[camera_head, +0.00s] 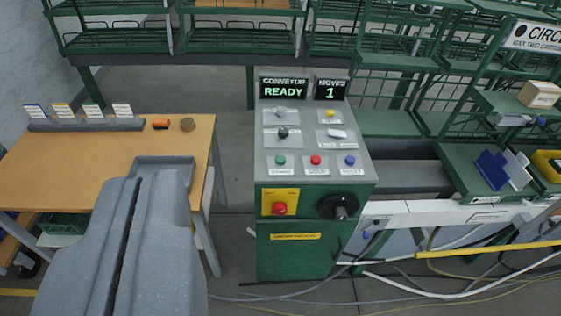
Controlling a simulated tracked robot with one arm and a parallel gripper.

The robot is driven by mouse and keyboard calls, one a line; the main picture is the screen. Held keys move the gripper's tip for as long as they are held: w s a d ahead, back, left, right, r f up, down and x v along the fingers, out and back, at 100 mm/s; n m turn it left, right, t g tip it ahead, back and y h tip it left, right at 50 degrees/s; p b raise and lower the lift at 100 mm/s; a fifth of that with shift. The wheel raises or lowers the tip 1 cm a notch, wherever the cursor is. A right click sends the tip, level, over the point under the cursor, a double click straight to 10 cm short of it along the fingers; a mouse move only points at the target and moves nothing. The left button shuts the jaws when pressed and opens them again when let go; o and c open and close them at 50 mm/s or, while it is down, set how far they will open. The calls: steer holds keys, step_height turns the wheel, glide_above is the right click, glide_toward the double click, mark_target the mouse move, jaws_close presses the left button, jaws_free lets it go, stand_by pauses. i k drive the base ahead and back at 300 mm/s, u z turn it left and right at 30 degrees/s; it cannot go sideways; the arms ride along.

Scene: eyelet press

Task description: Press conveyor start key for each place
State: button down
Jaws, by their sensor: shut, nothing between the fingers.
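The conveyor control panel (263,185) stands in the middle, a grey sloped face on a green cabinet. Its displays read "CONVEYOR READY" (283,91) and "MOVES 1" (330,92). The lower row has a green key (280,160), a red key (316,160) and a blue key (350,160); their labels are too small to read surely. Above sit a black knob (283,132), a white lever (337,133) and a yellow key (331,114). My gripper (148,180) is shut and empty at lower left, in front of the wooden table and apart from the panel.
A red emergency button (279,208) and a black handwheel (338,207) are on the cabinet front. Green racks line the back. Cables (430,290) cross the floor at right.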

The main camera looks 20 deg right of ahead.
mark_target(280, 160)
steer(key=z, duration=0.45)
steer(key=i, duration=1)
steer(key=u, duration=0.05)
